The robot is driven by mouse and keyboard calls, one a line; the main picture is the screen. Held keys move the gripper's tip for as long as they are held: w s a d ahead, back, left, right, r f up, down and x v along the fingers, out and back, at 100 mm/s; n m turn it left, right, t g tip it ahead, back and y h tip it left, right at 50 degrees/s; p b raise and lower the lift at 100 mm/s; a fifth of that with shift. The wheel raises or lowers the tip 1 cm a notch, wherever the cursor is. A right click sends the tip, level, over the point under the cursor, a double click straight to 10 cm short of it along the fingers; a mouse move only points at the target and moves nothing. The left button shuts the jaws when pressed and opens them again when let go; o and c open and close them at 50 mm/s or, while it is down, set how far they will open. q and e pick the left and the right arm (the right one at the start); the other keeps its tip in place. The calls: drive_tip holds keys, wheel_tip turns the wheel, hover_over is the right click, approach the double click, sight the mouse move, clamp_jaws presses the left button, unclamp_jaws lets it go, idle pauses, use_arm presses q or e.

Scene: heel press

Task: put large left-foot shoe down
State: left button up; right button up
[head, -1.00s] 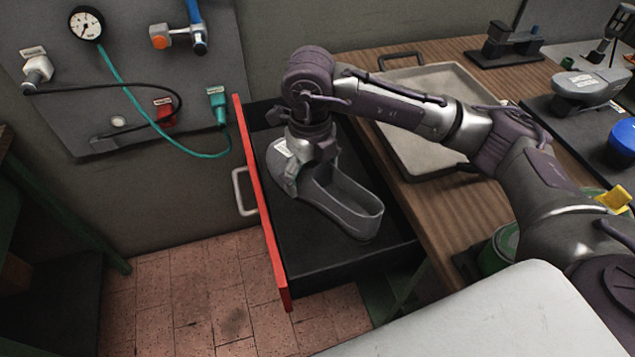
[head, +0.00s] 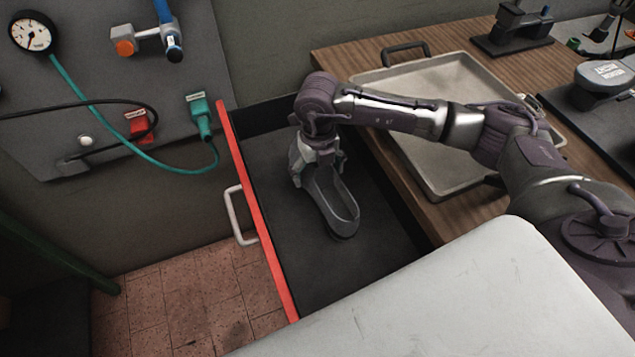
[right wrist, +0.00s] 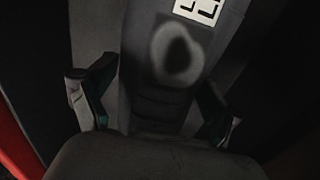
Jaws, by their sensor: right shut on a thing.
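The grey shoe (head: 339,208) is inside the open drawer (head: 284,225), its open heel end toward the front of the picture. My right gripper (head: 317,167) reaches down into the drawer and is shut on the shoe near its toe end, hiding part of it. In the right wrist view the two fingers flank the grey shoe (right wrist: 155,90), and a white label (right wrist: 200,10) shows at the top. I cannot tell whether the sole touches the drawer floor. My left gripper is out of view.
The drawer has a red front (head: 258,215) with a pale handle (head: 238,217). A metal tray (head: 470,165) lies on the wooden bench to the right. A wall panel with a gauge (head: 32,35) and hoses is at left. Drawer floor around the shoe is bare.

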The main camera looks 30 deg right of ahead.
sight(318, 184)
drive_tip(key=shift+f, duration=0.35)
drive_tip(key=shift+w+f, duration=0.1)
drive_tip(key=shift+f, duration=0.2)
wheel_tip(318, 184, down, 3)
drive_tip(key=shift+f, duration=0.1)
drive_tip(key=o, duration=1.1)
drive_tip(key=shift+f, duration=0.2)
drive_tip(key=shift+o, duration=1)
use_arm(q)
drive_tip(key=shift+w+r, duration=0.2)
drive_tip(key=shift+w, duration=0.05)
use_arm(e)
drive_tip(key=shift+r, duration=0.15)
